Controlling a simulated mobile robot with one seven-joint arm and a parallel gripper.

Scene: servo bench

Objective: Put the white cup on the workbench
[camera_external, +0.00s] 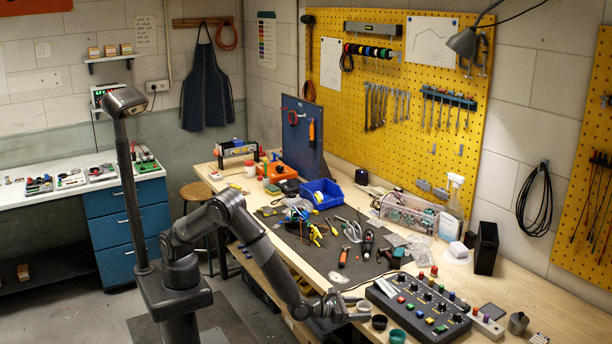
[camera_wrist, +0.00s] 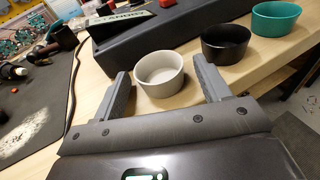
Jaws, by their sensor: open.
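The white cup (camera_wrist: 160,76) stands upright on the wooden workbench (camera_external: 330,268) near its front edge, beside a dark control box. In the external view the cup (camera_external: 364,306) is small and partly hidden by my gripper. My gripper (camera_external: 354,308) is low at the bench's front edge. In the wrist view its open fingers (camera_wrist: 162,70) are on either side of the white cup, with visible gaps between them and the cup. Whether the fingertips are at the cup's height is hard to tell.
A black cup (camera_wrist: 226,44) and a teal cup (camera_wrist: 275,19) stand in a row right of the white cup. The control box (camera_external: 420,308) with coloured buttons lies behind them. A dark mat (camera_external: 300,248) with scattered tools covers the bench's middle.

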